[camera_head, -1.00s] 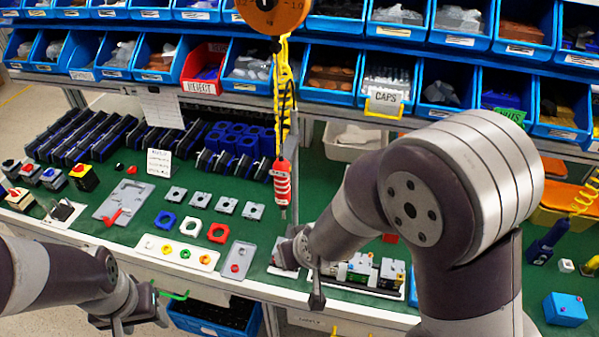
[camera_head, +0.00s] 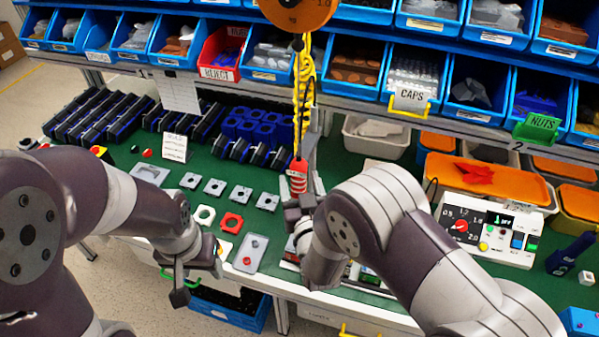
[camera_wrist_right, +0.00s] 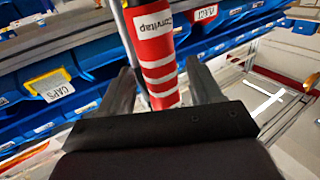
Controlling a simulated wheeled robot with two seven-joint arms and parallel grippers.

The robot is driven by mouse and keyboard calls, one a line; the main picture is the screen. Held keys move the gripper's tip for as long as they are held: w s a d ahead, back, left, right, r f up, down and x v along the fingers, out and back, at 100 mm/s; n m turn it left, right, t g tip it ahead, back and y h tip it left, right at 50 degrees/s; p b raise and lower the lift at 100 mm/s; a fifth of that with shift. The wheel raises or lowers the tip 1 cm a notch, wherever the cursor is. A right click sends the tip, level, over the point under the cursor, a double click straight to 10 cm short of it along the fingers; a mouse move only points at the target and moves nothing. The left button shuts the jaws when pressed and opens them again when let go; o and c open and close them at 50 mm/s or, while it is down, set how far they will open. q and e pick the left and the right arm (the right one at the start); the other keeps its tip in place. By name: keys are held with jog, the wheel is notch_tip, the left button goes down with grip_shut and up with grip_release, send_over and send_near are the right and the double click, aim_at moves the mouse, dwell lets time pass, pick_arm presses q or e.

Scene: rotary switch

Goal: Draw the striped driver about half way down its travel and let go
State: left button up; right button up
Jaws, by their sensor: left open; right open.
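The striped driver (camera_head: 297,176), red with white bands, hangs upright from a yellow coiled cord under an orange balancer (camera_head: 297,12). My right gripper (camera_head: 307,178) is up at the driver, its fingers pointing upward. In the right wrist view the driver (camera_wrist_right: 156,55) stands between the two spread fingers of the right gripper (camera_wrist_right: 160,88), with a visible gap at least on the right finger's side. Contact on the left side is hard to judge. My left gripper (camera_head: 196,283) is open and empty, low at the bench's front edge, well left of the driver.
The green bench (camera_head: 330,165) holds square grey plates (camera_head: 241,196), a red ring (camera_head: 231,223) and a grey plate with buttons (camera_head: 250,253). A white control box (camera_head: 490,230) stands at the right. Blue bins (camera_head: 410,88) line the shelf behind the cord.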

jog(key=shift+w+a+r, duration=0.1)
jog(key=shift+w+a, duration=0.1)
jog(key=shift+w, duration=0.65)
grip_shut()
notch_tip(320, 180, down, 7)
jog(key=b, duration=0.6)
jog(key=shift+r, duration=0.4)
grip_release()
